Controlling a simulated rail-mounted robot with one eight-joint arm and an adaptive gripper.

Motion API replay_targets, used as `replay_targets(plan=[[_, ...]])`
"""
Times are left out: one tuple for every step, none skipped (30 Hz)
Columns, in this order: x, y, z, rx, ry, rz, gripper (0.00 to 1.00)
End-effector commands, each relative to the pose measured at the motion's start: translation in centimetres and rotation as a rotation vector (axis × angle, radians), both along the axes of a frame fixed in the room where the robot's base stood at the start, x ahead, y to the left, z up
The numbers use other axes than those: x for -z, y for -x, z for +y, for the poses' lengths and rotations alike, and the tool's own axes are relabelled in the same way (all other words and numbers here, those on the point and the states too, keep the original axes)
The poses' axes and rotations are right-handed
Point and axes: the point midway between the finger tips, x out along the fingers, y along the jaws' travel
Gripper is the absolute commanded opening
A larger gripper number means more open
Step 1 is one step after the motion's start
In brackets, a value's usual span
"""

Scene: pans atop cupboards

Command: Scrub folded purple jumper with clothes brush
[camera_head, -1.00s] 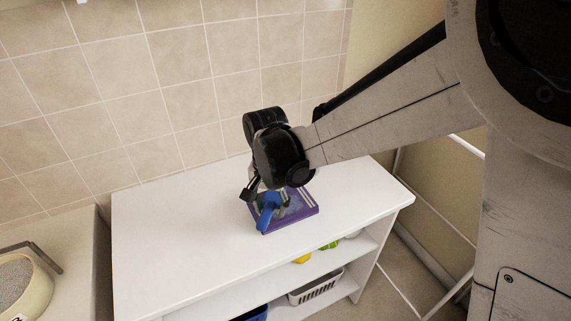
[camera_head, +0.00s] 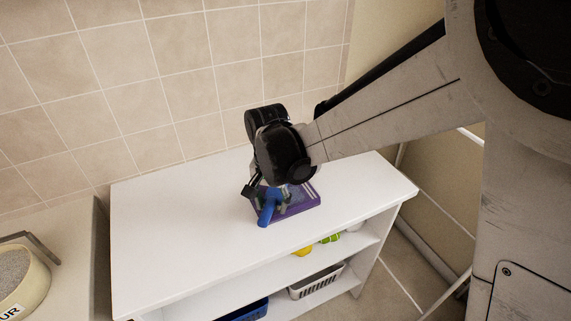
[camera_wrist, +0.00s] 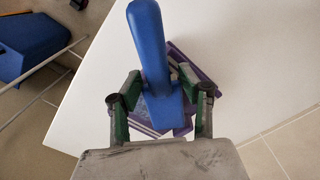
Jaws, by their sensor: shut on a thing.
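The folded purple jumper (camera_head: 303,203) lies flat on the white cupboard top, with pale stripes on it. The blue clothes brush (camera_head: 266,212) is over the jumper, its handle pointing towards the front of the cupboard. My gripper (camera_wrist: 161,95) is shut on the brush, its green-padded fingers on either side of the blue body in the wrist view. The jumper (camera_wrist: 205,88) shows behind and beside the brush there. The brush's underside is hidden, so I cannot tell whether it touches the jumper.
The white cupboard top (camera_head: 180,230) is clear around the jumper. Shelves below hold a grey basket (camera_head: 316,284), a blue container (camera_head: 245,311) and small yellow and green items. A bowl (camera_head: 22,285) stands on the left counter. A tiled wall is behind.

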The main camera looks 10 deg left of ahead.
Motion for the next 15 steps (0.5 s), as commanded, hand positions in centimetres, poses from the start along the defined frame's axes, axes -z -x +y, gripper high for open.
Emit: replay_targets(plan=[[0.17, 0.0, 0.0, 0.0, 0.0, 0.0, 0.02], [0.22, -0.01, 0.0, 0.0, 0.0, 0.0, 0.02], [0.29, -0.01, 0.0, 0.0, 0.0, 0.0, 0.02], [0.34, 0.0, 0.0, 0.0, 0.0, 0.0, 0.02], [0.39, 0.0, 0.0, 0.0, 0.0, 0.0, 0.02], [0.46, 0.0, 0.0, 0.0, 0.0, 0.0, 0.02], [0.51, 0.0, 0.0, 0.0, 0.0, 0.0, 0.02], [0.56, 0.0, 0.0, 0.0, 0.0, 0.0, 0.02], [0.63, 0.0, 0.0, 0.0, 0.0, 0.0, 0.02], [0.68, 0.0, 0.0, 0.0, 0.0, 0.0, 0.02], [0.73, 0.0, 0.0, 0.0, 0.0, 0.0, 0.02], [0.8, 0.0, 0.0, 0.0, 0.0, 0.0, 0.02], [0.85, 0.0, 0.0, 0.0, 0.0, 0.0, 0.02], [0.9, 0.0, 0.0, 0.0, 0.0, 0.0, 0.02], [0.92, 0.0, 0.0, 0.0, 0.0, 0.0, 0.02]])
